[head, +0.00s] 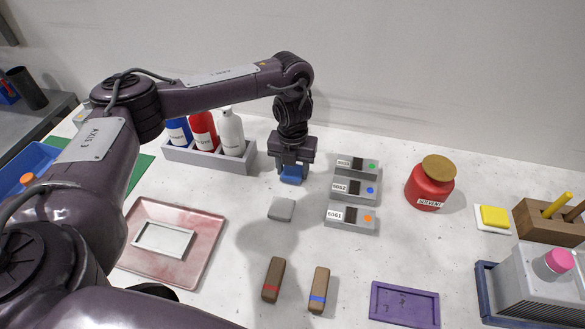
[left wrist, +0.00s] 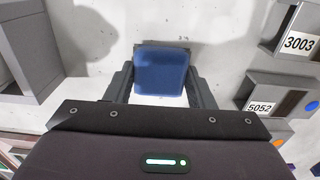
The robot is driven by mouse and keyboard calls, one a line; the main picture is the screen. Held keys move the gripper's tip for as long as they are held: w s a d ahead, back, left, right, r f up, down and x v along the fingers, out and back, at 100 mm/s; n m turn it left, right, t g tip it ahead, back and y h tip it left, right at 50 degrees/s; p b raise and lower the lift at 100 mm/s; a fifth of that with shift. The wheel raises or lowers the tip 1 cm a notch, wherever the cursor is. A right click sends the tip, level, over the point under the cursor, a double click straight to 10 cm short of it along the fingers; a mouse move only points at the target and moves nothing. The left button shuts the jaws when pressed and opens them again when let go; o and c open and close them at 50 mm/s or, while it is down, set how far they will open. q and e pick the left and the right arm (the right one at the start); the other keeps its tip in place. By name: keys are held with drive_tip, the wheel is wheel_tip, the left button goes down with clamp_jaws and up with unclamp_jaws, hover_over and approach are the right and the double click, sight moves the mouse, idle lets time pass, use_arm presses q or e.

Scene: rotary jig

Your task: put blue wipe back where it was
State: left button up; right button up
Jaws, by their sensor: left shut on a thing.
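The blue wipe (head: 291,174) is a small blue block at the tip of my left gripper (head: 292,170) in the head view. In the left wrist view the blue wipe (left wrist: 160,70) sits between the two dark fingers of my left gripper (left wrist: 160,88), which is shut on it. From these views I cannot tell whether it touches the table. A grey wipe-like block (head: 281,208) lies on the table just in front of the gripper. My right gripper is not in view.
A grey rack with bottles (head: 208,157) stands left of the gripper. Numbered grey bins (head: 351,218) stand close on its right. A red solvent jar (head: 430,184) is further right. Brown (head: 273,279) and tan (head: 319,290) blocks lie in front. The table between is clear.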

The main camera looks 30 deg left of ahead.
sight(292, 171)
use_arm(q)
drive_tip(key=shift+f, duration=0.15)
drive_tip(key=o, duration=1)
drive_tip(key=shift+o, duration=0.2)
wheel_tip(292, 171, up, 12)
drive_tip(key=p, duration=0.2)
drive_tip(key=shift+r+p, duration=0.2)
drive_tip(key=shift+p, duration=0.15)
